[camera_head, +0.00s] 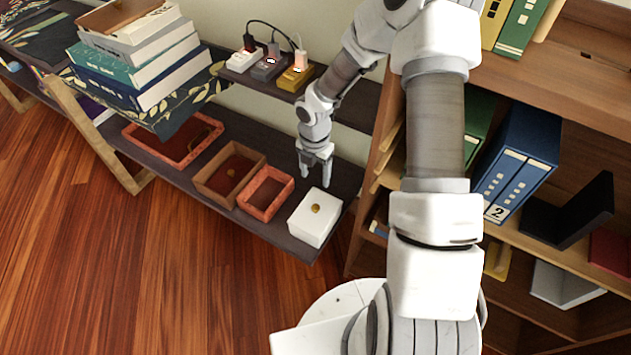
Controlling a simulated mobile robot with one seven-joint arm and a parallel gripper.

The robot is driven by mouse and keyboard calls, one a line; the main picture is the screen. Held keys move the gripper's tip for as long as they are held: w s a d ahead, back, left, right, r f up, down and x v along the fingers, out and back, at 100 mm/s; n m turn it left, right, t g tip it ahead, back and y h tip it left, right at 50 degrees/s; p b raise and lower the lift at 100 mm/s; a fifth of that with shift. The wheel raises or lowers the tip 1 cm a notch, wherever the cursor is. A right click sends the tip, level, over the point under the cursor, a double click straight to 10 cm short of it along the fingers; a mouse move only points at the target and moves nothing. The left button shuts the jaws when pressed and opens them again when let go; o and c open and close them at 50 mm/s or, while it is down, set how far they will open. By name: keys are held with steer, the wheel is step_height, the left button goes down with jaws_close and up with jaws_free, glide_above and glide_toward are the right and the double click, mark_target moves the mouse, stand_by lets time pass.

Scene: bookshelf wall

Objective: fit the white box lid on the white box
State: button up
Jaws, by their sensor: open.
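A white box (307,237) stands near the right end of the dark lower shelf. The white box lid (323,200), with a round gold knob in its middle, shows as the box's top face. I cannot make out a seam between lid and box, so I cannot tell how closely the lid sits. My gripper (315,179) is open and empty, fingers pointing down. In the picture it is just above the lid's far edge, apart from the knob. No part of the lid is between the fingers.
Left of the box are a small red tray (266,210), a brown wooden tray (204,186) and a larger red tray (143,138). An upper shelf (347,97) holds plugged-in adapters behind. A bookcase (367,215) bounds the right side. Stacked books (135,75) stand left.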

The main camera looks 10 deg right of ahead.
steer(key=shift+r, duration=1.1)
steer(key=shift+s, duration=0.15)
